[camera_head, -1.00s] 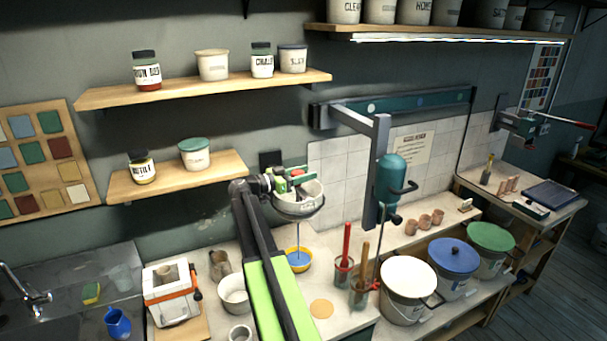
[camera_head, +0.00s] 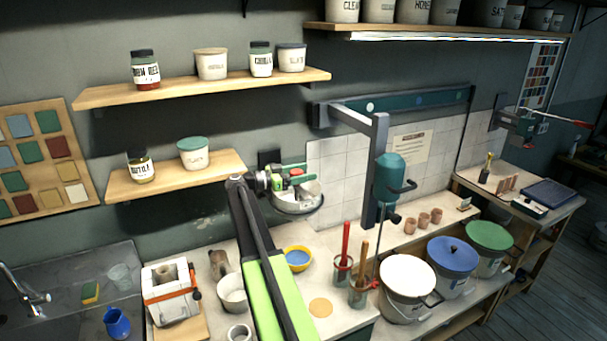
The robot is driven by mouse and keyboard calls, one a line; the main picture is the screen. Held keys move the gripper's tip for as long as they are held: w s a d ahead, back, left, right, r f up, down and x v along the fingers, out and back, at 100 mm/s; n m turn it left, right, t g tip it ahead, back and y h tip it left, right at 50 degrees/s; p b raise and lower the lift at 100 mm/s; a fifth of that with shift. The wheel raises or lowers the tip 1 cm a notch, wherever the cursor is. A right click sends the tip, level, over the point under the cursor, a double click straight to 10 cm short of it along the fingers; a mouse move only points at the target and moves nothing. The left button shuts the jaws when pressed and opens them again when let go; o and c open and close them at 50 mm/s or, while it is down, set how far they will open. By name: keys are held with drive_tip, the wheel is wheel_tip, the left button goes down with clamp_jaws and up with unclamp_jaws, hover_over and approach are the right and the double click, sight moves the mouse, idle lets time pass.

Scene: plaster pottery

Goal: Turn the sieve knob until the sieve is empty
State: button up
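The sieve (camera_head: 300,203) is a pale round vessel at the wall, above the counter. Its inside is mostly hidden by my gripper and the small parts over it. A yellow bowl (camera_head: 309,259) with blue liquid in it stands on the counter below the sieve. No stream shows between them. My gripper (camera_head: 288,181) is at the top of the sieve, at its left side, among small green and red parts. The knob cannot be made out clearly there. The fingers are too small and covered to tell whether they are open or shut.
A white bowl (camera_head: 232,290) stands left of my arm. Two jars with tools (camera_head: 343,272) stand right of the yellow bowl. A teal wall-mounted machine (camera_head: 388,180) rises behind them. Lidded buckets (camera_head: 407,285) line the right. Wall shelves (camera_head: 180,178) hang at left.

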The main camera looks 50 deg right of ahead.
drive_tip(key=v, duration=1.7)
drive_tip(key=shift+a, duration=0.25)
drive_tip(key=shift+w, duration=0.1)
